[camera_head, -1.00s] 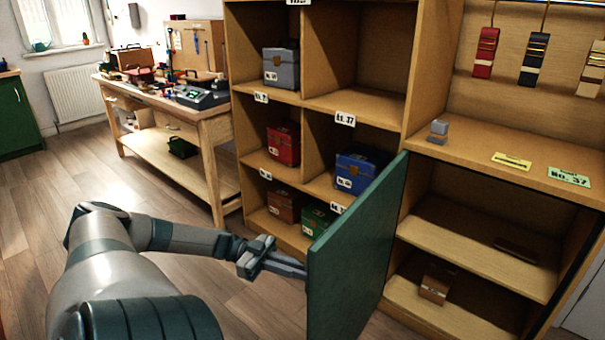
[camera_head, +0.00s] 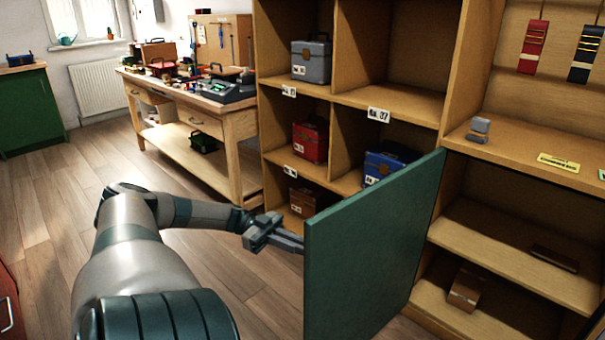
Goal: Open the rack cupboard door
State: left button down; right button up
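The green rack cupboard door (camera_head: 370,255) stands swung wide open, hinged at its right side on the wooden rack. Its free edge points left and toward me, and its broad face is in view. The cupboard's interior (camera_head: 515,240) is exposed to the right of the door, with two shelves holding small brown boxes (camera_head: 466,291). My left gripper (camera_head: 288,240) is at the door's free left edge. Its fingertips meet or pass behind that edge, so I cannot tell whether they grip anything. No handle is visible. My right gripper is not in view.
Rack cubbies left of the door hold a grey box (camera_head: 311,62), a red box (camera_head: 310,141) and a blue box (camera_head: 385,165), the last partly covered by the door. A workbench (camera_head: 200,118) stands at the back left. The wooden floor (camera_head: 60,215) on the left is clear.

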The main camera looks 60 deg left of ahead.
pick_arm(q)
jog(key=shift+w, duration=0.15)
jog(key=c, duration=2.1)
grip_release()
jog(key=shift+o, duration=1.3)
jog(key=shift+w, duration=0.2)
jog(key=shift+s, duration=0.15)
